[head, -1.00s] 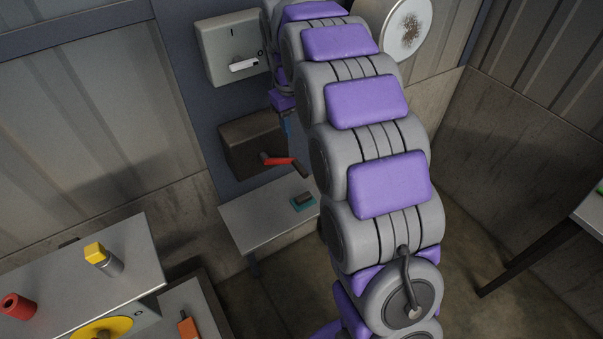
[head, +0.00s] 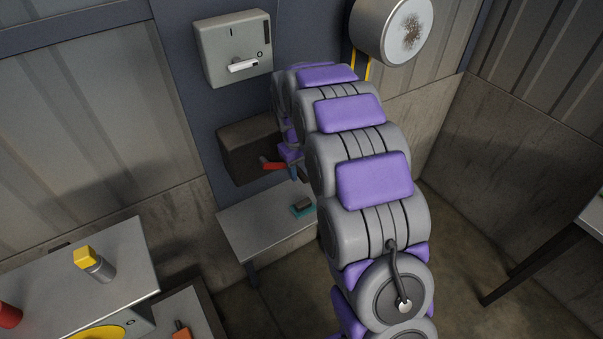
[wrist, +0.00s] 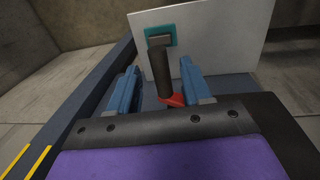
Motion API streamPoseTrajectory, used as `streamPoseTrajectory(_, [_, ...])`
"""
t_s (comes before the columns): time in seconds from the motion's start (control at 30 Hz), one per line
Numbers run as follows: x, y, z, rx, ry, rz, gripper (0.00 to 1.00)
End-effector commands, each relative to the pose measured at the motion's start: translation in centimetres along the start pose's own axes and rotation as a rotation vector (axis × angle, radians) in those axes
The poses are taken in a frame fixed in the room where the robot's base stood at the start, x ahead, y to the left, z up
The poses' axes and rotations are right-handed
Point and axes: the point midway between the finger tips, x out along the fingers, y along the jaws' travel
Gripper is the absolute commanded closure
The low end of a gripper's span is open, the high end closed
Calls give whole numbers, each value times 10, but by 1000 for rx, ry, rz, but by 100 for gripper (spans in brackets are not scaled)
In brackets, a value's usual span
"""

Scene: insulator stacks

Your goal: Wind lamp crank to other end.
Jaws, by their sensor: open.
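The crank has a red arm (head: 272,165) and sits on the front of a dark box (head: 246,152) on the wall. In the wrist view its dark upright handle (wrist: 158,75) stands between the two blue fingers of my gripper (wrist: 161,88), with the red arm at its foot. My gripper is open, with gaps on both sides of the handle. In the head view my gripper (head: 293,172) is at the crank's right end, and my arm hides most of it. The round lamp (head: 393,30) with a stained face is on the wall at upper right.
A grey switch box (head: 234,48) with a white lever hangs above the crank box. A small shelf (head: 262,232) below holds a teal and dark block (head: 302,207). A bench (head: 60,275) with a yellow-capped cylinder (head: 95,263) stands at lower left.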

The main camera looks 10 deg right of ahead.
Motion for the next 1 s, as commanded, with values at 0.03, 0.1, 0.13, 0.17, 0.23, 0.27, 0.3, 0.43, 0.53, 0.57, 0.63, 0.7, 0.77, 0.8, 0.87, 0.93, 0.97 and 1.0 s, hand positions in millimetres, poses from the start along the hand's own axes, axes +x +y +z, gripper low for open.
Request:
streamPoseTrajectory(0.03, [6, 0, 1, 0, -2, -1, 52])
streamPoseTrajectory(0.1, [11, 0, 0, 0, -2, 0, 52])
streamPoseTrajectory(0.13, [12, 0, 0, 0, -1, 0, 52])
streamPoseTrajectory(0.17, [13, 0, 0, 0, -1, 0, 52])
streamPoseTrajectory(0.23, [15, 0, 0, 0, 0, 0, 52])
streamPoseTrajectory(0.27, [15, 0, 0, 0, 0, 0, 52])
streamPoseTrajectory(0.3, [15, 0, 0, 0, 1, 0, 52])
streamPoseTrajectory(0.43, [15, 0, 0, 0, 1, 0, 52])
streamPoseTrajectory(0.53, [15, 0, 0, 0, 1, 0, 56])
streamPoseTrajectory(0.57, [15, 0, 0, 0, 1, 0, 59])
streamPoseTrajectory(0.63, [15, 0, 0, 0, 1, 0, 66])
streamPoseTrajectory(0.7, [15, 0, 0, 0, 1, 0, 73])
streamPoseTrajectory(0.77, [15, 0, 0, 0, 1, 0, 78])
streamPoseTrajectory(0.8, [15, 0, 0, 0, 1, 0, 82])
streamPoseTrajectory(0.87, [15, 0, 0, 0, 1, 0, 88])
streamPoseTrajectory(0.93, [15, 0, 0, 0, 1, 0, 95])
streamPoseTrajectory(0.97, [15, 0, 0, 0, 1, 0, 97])
streamPoseTrajectory(1.0, [15, 0, 0, 0, 1, 0, 100])
